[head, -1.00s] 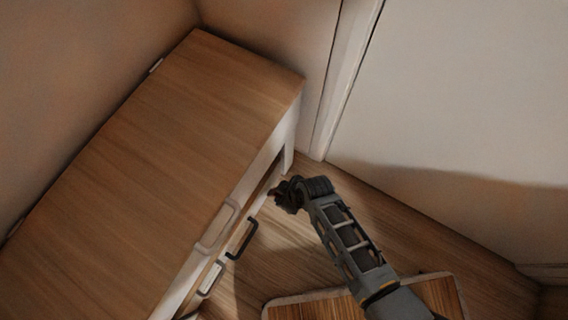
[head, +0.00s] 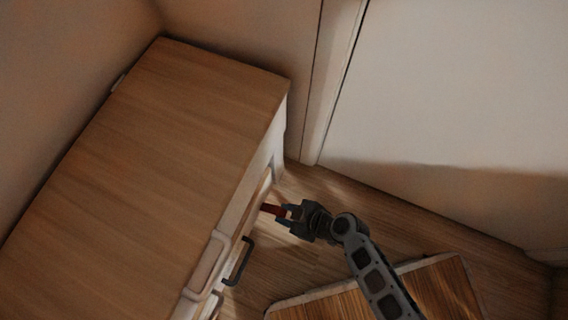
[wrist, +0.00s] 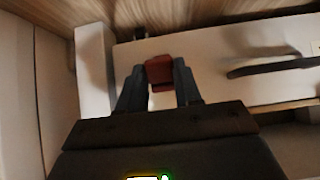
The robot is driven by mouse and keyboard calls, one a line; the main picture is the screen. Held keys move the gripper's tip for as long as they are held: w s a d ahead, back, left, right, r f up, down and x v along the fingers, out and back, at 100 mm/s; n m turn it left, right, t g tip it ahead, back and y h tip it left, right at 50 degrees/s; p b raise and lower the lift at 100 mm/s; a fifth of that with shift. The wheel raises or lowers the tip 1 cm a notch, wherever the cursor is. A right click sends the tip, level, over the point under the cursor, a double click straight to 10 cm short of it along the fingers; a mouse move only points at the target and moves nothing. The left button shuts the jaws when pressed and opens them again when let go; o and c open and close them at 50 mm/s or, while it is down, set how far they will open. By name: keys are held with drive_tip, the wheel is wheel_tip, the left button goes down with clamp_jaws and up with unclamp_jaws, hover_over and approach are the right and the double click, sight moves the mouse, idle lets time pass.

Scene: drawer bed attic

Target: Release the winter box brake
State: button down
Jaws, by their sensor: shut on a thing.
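My gripper (head: 280,213) is at the front of the wooden-topped cabinet (head: 150,120), near its far end. Its fingers are shut on a small red piece (head: 271,209), which I take to be the brake. In the wrist view the red piece (wrist: 160,72) sits between both fingertips, against a pale drawer front (wrist: 225,60). How the red piece is fixed to the front is hidden by the fingers. No label naming the winter box is readable.
A dark bar handle (head: 238,262) sticks out from the front, close to my gripper; it also shows in the wrist view (wrist: 275,66). A pale handle (head: 205,265) is beside it. A wood-topped piece (head: 400,290) stands at the bottom. Bare floor lies toward the white wall.

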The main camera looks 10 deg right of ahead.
drive_tip(key=shift+s+d+f, duration=0.15)
drive_tip(key=shift+s+f, duration=0.15)
drive_tip(key=shift+f, duration=0.1)
drive_tip(key=c, duration=0.8)
unclamp_jaws()
drive_tip(key=shift+w+r, duration=0.1)
drive_tip(key=shift+o, duration=0.2)
drive_tip(key=p+v, duration=0.2)
drive_tip(key=v, duration=0.5)
drive_tip(key=shift+s+d, duration=0.25)
drive_tip(key=shift+d, duration=0.1)
drive_tip(key=shift+r, duration=0.1)
